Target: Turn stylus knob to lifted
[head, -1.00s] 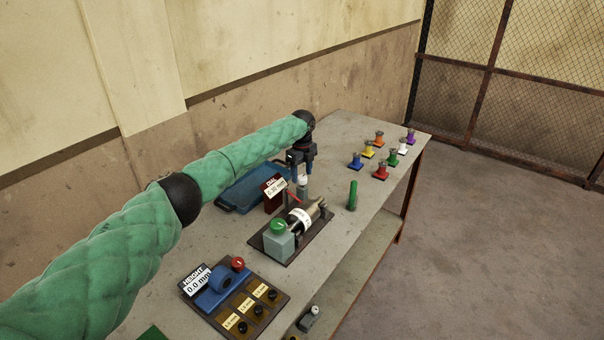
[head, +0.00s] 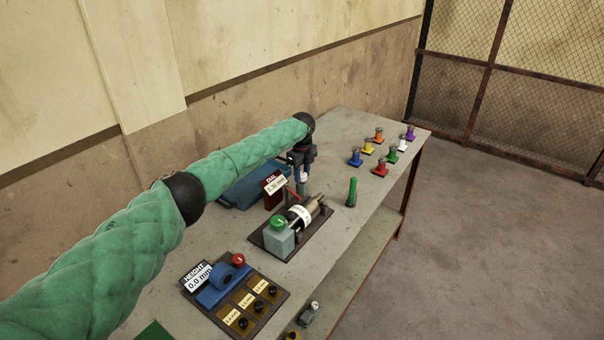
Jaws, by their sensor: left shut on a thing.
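The stylus knob, a small white-topped knob (head: 303,177) on a grey post, stands at the back of the dark-based pipe fixture (head: 274,244). A red stylus arm (head: 293,192) slants beside it toward the metal pipe (head: 316,205). My left gripper (head: 302,173) points down over the knob and is shut on it; its fingers hide part of the knob. Which way the knob is turned is too small to tell. A dark red dial box (head: 273,192) reads 0.30 mm. My right gripper is out of view.
A blue tray (head: 240,194) lies behind the fixture. A green cylinder (head: 351,192) stands right of it. Several coloured pegs (head: 380,169) stand at the far end. A height panel (head: 236,295) with a red button (head: 238,259) sits nearer.

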